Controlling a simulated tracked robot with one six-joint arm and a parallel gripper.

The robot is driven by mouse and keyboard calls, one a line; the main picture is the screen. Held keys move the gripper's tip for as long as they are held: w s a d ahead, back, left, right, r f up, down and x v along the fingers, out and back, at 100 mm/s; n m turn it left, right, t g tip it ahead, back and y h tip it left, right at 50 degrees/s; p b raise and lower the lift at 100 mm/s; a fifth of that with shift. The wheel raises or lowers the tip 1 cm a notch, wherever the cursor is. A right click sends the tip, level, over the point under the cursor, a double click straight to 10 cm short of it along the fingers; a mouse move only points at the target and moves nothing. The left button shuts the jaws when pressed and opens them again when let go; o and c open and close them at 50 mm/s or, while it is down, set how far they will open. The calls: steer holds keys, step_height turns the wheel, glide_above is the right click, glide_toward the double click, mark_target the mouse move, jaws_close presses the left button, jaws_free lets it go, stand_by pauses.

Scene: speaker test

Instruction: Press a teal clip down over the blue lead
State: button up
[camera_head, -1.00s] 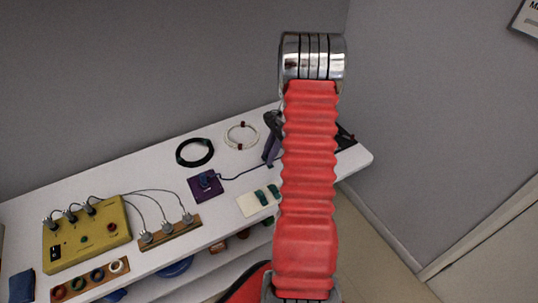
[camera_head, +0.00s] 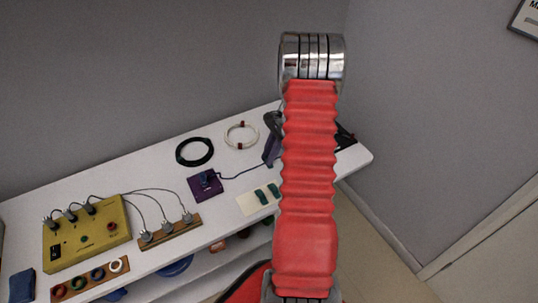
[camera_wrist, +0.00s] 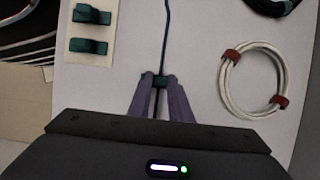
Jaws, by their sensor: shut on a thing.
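My gripper (camera_wrist: 160,88) has purple fingers and is shut on a small teal clip (camera_wrist: 159,80) at its fingertips. The blue lead (camera_wrist: 167,35) runs down the wrist view straight to the held clip. I cannot tell whether the clip is seated around the lead or just above it. Two more teal clips, (camera_wrist: 91,14) and (camera_wrist: 88,46), lie on a cream card (camera_wrist: 74,30) at the left. In the head view the lead (camera_head: 240,175) runs from a purple block (camera_head: 204,185) towards my gripper, which is partly hidden behind my red arm.
A white cable coil with red ties (camera_wrist: 228,88) lies right of my gripper. A black coil (camera_head: 194,152) lies further back. A yellow box (camera_head: 87,234) with plugs and a brown socket strip (camera_head: 170,231) stand at the left of the white table (camera_head: 160,180).

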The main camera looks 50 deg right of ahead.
stand_by(0.4)
steer(key=o, duration=1)
steer(key=shift+c, duration=0.2)
steer(key=shift+r, duration=3.7)
